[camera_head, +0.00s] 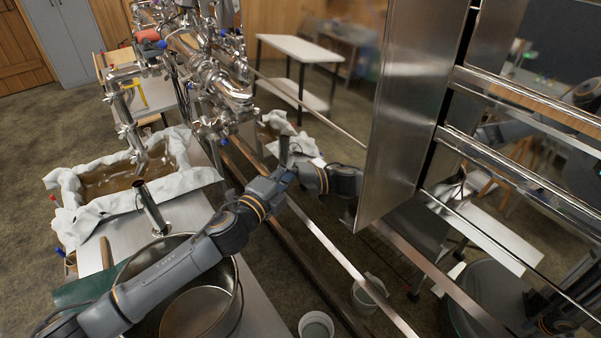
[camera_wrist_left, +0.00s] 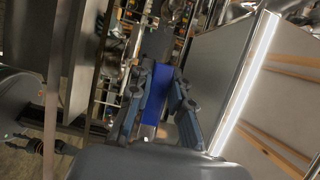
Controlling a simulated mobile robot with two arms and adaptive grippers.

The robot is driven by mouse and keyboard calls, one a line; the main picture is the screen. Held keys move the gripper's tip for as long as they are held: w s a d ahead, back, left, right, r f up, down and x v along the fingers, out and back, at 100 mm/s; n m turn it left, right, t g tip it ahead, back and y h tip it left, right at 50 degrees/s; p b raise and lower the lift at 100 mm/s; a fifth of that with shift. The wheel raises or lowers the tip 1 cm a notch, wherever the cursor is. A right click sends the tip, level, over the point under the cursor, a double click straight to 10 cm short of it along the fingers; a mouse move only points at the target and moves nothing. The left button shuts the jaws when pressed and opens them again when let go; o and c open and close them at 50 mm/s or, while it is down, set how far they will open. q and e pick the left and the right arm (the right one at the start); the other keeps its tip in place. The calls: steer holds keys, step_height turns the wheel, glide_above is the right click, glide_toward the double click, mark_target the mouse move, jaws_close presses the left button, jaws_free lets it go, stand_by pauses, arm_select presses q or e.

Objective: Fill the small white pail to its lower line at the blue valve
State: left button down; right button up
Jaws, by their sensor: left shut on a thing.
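My left gripper (camera_wrist_left: 158,98) is shut on a blue, flat handle-like piece (camera_wrist_left: 158,88) in the left wrist view. I cannot tell whether it belongs to the blue valve. In the head view my left arm crosses from the lower left, and its end passes behind a tall steel panel, which hides the gripper. Two white pails stand low at the bottom of the head view: one (camera_head: 316,325) cut by the frame edge, one (camera_head: 368,292) beyond the rails. Which is the task's pail, and its lines, I cannot tell. Blue handles (camera_head: 225,140) show on the steel pipework.
The tall steel panel (camera_head: 410,110) stands close to my left arm. Long steel rails (camera_head: 330,240) run across the middle. A large steel pot (camera_head: 205,300) and a cloth-lined tray (camera_head: 110,180) are at left. A white table (camera_head: 300,48) stands behind.

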arm_select(q)
steer(key=shift+s+d+m+h, duration=0.3)
steer(key=shift+s+d, duration=0.05)
steer(key=shift+d, duration=0.2)
steer(key=c, duration=1.6)
jaws_free()
steer(key=o, duration=0.3)
steer(key=shift+s+d+r, duration=0.1)
steer(key=shift+s+d, duration=0.05)
steer(key=shift+o, duration=0.5)
steer(key=shift+s+d+r, duration=0.1)
steer(key=shift+r, duration=0.05)
steer(key=shift+a, duration=0.45)
steer(key=v, duration=1.1)
steer(key=shift+s+d+r, duration=0.15)
steer(key=shift+s+d, duration=0.05)
steer(key=shift+s, duration=0.35)
